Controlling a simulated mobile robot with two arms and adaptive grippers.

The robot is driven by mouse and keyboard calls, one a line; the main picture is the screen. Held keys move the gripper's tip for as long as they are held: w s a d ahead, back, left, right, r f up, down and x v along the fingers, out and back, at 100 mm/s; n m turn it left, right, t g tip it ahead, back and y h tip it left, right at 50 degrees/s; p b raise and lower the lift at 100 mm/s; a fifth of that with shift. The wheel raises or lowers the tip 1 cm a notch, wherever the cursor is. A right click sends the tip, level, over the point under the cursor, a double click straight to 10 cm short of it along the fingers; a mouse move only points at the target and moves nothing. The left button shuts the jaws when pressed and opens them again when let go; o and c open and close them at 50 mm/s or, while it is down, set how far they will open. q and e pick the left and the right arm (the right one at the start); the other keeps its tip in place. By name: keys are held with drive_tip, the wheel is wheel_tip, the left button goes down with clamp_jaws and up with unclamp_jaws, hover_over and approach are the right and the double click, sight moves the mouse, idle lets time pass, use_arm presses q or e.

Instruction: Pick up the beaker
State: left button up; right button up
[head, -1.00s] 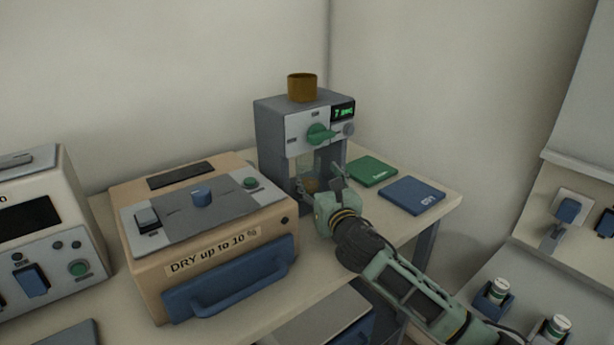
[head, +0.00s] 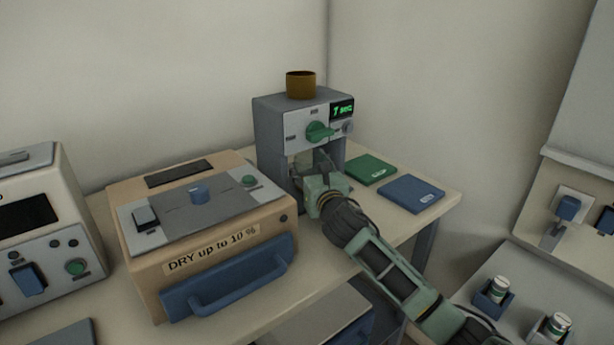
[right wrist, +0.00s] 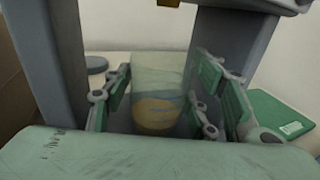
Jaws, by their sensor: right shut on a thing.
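The beaker (right wrist: 158,88) is clear, with a yellowish-brown substance at its bottom. In the right wrist view it stands upright between the two fingers of my right gripper (right wrist: 160,100), which is shut on it. In the head view my right gripper (head: 318,172) reaches into the opening at the front of the grey machine (head: 275,140), and the beaker is mostly hidden behind it. My left gripper is not in view.
A brown cup (head: 301,86) sits on top of the grey machine, whose side posts flank my gripper. A green book (head: 371,169) and a blue book (head: 411,194) lie to the right. A tan furnace box (head: 205,235) with a blue handle stands left.

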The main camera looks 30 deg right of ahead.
drive_tip(key=shift+c, duration=1.3)
drive_tip(key=shift+r, duration=0.1)
